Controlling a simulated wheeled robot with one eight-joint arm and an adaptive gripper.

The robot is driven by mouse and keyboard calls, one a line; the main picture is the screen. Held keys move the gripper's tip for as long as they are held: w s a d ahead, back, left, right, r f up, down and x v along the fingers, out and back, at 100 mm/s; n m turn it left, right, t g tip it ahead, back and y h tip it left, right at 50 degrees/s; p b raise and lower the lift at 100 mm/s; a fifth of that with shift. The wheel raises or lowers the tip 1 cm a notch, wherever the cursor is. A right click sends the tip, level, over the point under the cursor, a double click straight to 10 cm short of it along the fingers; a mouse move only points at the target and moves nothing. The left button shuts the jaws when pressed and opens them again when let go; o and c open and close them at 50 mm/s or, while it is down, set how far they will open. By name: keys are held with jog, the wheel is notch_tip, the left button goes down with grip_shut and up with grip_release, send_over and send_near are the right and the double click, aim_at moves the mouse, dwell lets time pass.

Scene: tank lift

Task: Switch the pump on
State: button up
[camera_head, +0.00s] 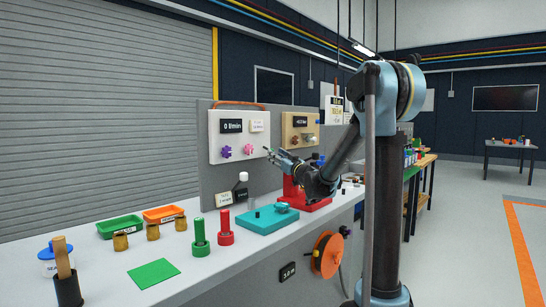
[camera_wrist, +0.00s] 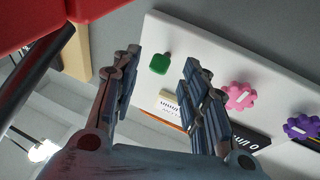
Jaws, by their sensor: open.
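A white wall panel (camera_head: 239,136) carries a black "0 l/min" display (camera_head: 231,126), a small label (camera_head: 257,126), a purple knob (camera_head: 225,151) and a pink knob (camera_head: 248,149). The wrist view shows this panel tilted, with the pink knob (camera_wrist: 240,96), the purple knob (camera_wrist: 301,127) and a green switch-like piece (camera_wrist: 160,63). My gripper (camera_head: 268,152) is open and empty at the panel's right edge. In the wrist view my gripper (camera_wrist: 160,66) has the green piece between its fingertips in the picture; contact cannot be told. No label naming the pump is readable.
A beige panel (camera_head: 300,128) with another display stands to the right. A red stand (camera_head: 293,190) is below my arm. A teal block (camera_head: 267,219), red and green upright pieces, jars and trays stand on the bench (camera_head: 185,262). An orange reel (camera_head: 327,254) is on the bench front.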

jog(key=v, duration=0.7)
jog(key=shift+f, duration=0.1)
